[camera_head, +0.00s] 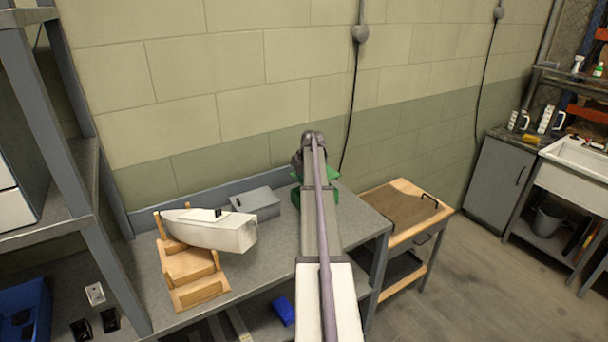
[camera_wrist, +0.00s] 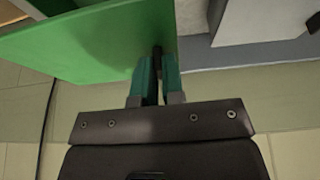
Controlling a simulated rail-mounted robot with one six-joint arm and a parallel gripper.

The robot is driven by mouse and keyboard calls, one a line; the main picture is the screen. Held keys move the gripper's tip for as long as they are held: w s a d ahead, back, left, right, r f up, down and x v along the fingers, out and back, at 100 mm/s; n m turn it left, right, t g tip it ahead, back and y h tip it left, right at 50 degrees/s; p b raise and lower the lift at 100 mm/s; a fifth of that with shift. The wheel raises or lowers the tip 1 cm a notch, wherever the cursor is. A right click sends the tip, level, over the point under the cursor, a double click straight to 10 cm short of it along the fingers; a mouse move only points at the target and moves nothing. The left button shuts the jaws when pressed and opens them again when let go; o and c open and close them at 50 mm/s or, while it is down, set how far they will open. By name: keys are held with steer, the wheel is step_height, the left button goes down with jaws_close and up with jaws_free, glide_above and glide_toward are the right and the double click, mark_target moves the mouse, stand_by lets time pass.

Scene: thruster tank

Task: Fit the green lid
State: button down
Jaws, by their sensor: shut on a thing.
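The green lid (camera_wrist: 90,45) fills the upper left of the wrist view as a flat plate. My gripper (camera_wrist: 158,62) is shut on a small dark knob (camera_wrist: 158,58) on it. In the head view my arm hides most of the lid; a green edge (camera_head: 333,172) shows to its right. I cannot tell whether lid and box touch.
A closed grey box (camera_head: 255,204) stands left of my arm on the bench (camera_head: 262,255). Further left, a white boat-like hull (camera_head: 210,230) rests on a wooden stand (camera_head: 190,272). A wooden side table (camera_head: 395,212) stands right of the bench. The wall is close behind.

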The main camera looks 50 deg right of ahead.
mark_target(302, 184)
steer(key=shift+a+f, duration=0.15)
steer(key=shift+f, duration=0.1)
step_height(302, 184, down, 5)
steer(key=b, duration=0.5)
steer(key=shift+r, duration=0.1)
steer(key=shift+f+b, duration=0.7)
steer(key=shift+b, duration=0.1)
stand_by(2.1)
steer(key=c, duration=1.1)
jaws_free()
steer(key=shift+c, duration=0.2)
step_height(302, 184, up, 8)
steer(key=p, duration=0.8)
steer(key=shift+r, duration=0.1)
